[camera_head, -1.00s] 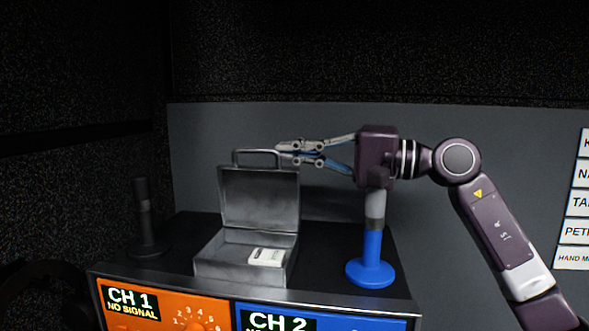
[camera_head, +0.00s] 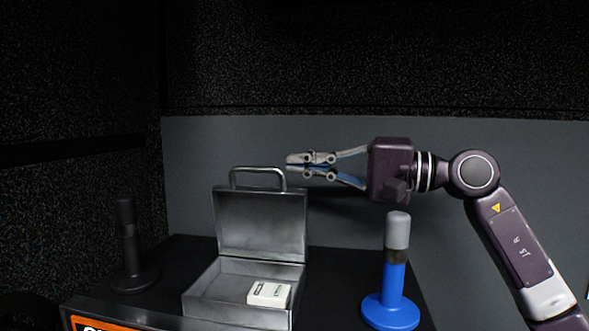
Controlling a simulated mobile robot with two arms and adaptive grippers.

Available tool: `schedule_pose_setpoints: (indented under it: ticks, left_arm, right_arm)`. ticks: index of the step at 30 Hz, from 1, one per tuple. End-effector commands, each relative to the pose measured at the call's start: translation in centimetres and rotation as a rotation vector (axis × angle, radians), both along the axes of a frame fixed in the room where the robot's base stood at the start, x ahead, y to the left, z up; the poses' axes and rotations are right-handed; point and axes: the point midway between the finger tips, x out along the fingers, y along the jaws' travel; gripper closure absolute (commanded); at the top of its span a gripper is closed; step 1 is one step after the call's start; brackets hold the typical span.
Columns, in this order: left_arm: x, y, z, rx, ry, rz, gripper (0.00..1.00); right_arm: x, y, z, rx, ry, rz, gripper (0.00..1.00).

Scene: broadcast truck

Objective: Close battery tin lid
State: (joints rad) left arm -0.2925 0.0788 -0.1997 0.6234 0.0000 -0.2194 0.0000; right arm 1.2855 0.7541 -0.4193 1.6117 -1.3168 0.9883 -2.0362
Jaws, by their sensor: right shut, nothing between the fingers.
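The battery tin is a grey metal box (camera_head: 205,298) on the dark top of the console, left of the middle. Its lid (camera_head: 262,223) stands open, raised roughly upright at the back, with a handle (camera_head: 258,171) on its upper edge. A small white box (camera_head: 269,293) lies inside the tin. My right gripper (camera_head: 290,165) comes in from the right, level with the handle and just right of it. Its fingers are shut and empty, and I cannot tell whether they touch the handle. My left gripper is not in view.
A blue stand with a grey top (camera_head: 393,290) stands right of the tin, below my right gripper. A black stand (camera_head: 130,255) stands at the left. A grey wall panel (camera_head: 340,215) rises behind the console. An orange panel edge (camera_head: 90,323) shows at the bottom left.

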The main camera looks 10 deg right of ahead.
Motion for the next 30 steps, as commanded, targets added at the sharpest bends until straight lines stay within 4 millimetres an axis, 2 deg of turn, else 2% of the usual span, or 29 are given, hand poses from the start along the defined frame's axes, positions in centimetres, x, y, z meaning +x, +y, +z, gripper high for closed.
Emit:
schedule_pose_setpoints:
  ticks: [3,5,8,12,15,19,22,26,30]
  left_arm:
    - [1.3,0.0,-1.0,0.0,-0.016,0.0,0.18]
    - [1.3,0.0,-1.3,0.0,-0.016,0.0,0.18]
    - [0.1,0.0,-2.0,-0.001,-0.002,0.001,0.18]
    - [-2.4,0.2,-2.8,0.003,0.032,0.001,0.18]
    - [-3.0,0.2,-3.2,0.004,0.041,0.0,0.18]
    - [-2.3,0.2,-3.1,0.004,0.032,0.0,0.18]
    - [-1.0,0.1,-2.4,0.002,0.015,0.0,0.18]
    - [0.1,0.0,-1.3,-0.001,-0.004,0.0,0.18]
    - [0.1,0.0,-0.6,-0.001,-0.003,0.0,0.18]
  right_arm:
    - [-0.9,-1.6,-0.4,-0.001,0.0,-0.002,1.0]
    - [-1.4,-2.4,-0.4,0.001,-0.001,-0.002,1.0]
    - [-2.3,-3.8,-0.4,-0.001,-0.002,-0.002,1.0]
    - [-3.4,-5.8,-0.4,0.0,-0.001,-0.001,1.0]
    - [-4.0,-6.8,-0.4,-0.001,0.0,-0.001,1.0]
    - [-4.3,-7.5,-0.1,0.004,0.007,0.01,1.0]
    - [-3.7,-7.7,0.3,0.02,0.044,0.06,1.0]
    - [-2.8,-7.3,0.3,0.047,0.119,0.185,1.0]
    - [-2.6,-6.5,-0.3,0.065,0.177,0.319,1.0]
